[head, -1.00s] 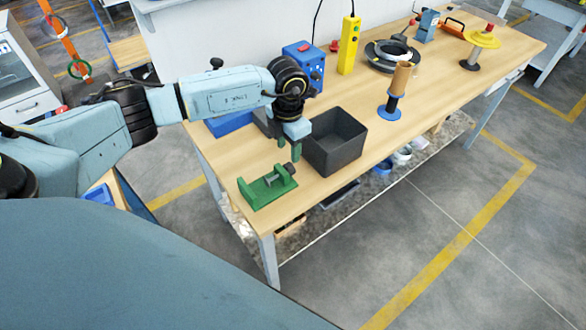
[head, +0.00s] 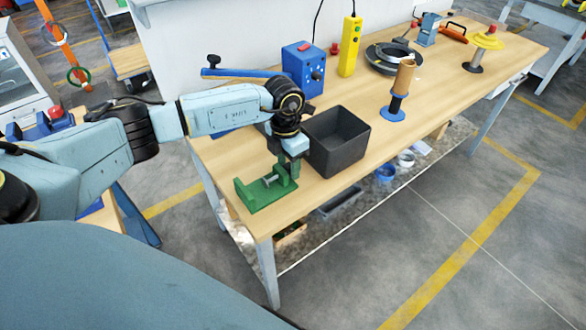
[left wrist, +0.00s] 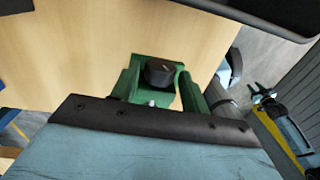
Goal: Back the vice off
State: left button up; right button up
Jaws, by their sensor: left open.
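The green vice (head: 265,190) sits near the front left corner of the wooden table (head: 330,195). In the left wrist view the vice (left wrist: 132,78) shows with its dark round knob (left wrist: 160,71) facing the camera. My left gripper (head: 290,168) is open over the right end of the vice, at its knob. In the head view the gripper hides the knob. Whether the fingers touch it I cannot tell. My right gripper is not in view.
A dark open bin (head: 338,140) stands close to the right of my left gripper. A blue box (head: 304,68), a yellow control box (head: 350,46) and a spool on a blue base (head: 398,92) stand further back. The table's front edge is close to the vice.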

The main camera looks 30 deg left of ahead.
pick_arm(q)
jog(key=shift+a+h, duration=0.1)
jog(key=shift+h, duration=0.2)
jog(key=shift+w+a+f+g+h+b, duration=0.1)
jog(key=shift+f+g+h+b, duration=0.05)
jog(key=shift+g+h+b, duration=0.35)
jog(key=shift+a+h+b, duration=0.2)
jog(key=shift+h+b, duration=0.6)
jog(key=shift+b, duration=0.05)
